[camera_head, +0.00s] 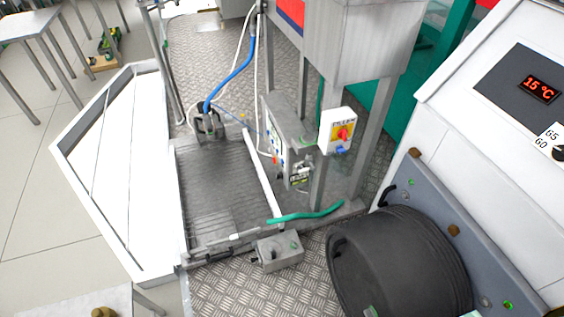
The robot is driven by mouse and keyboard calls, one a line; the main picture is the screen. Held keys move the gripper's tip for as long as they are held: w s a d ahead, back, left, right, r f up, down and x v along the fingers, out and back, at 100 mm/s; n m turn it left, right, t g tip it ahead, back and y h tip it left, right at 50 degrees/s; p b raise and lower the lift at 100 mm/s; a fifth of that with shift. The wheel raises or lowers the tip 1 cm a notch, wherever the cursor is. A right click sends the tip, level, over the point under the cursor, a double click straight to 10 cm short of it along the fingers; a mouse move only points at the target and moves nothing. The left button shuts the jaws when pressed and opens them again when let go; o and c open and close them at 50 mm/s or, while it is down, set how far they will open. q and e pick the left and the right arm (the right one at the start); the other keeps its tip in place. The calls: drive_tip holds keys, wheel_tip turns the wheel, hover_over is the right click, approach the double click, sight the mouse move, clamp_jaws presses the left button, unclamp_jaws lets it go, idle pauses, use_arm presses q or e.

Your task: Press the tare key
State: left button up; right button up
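No key that I can read as the tare key shows; labels are too small. A grey ribbed floor platform (212,185) lies in the middle. A small grey box (279,250) with a black knob and a small green spot sits at its front edge. A grey cabinet with a pale control panel (274,138) stands right of the platform; its small buttons are blurred. A white switch box (338,131) with a red knob on yellow hangs on a steel leg. Neither of my grippers is in view.
A white machine with a red "15 °C" display (540,90) and a large black roller (395,262) fill the right. A white ramp panel (120,170) lies left. A green hose (305,215) and blue hose (235,75) cross the middle.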

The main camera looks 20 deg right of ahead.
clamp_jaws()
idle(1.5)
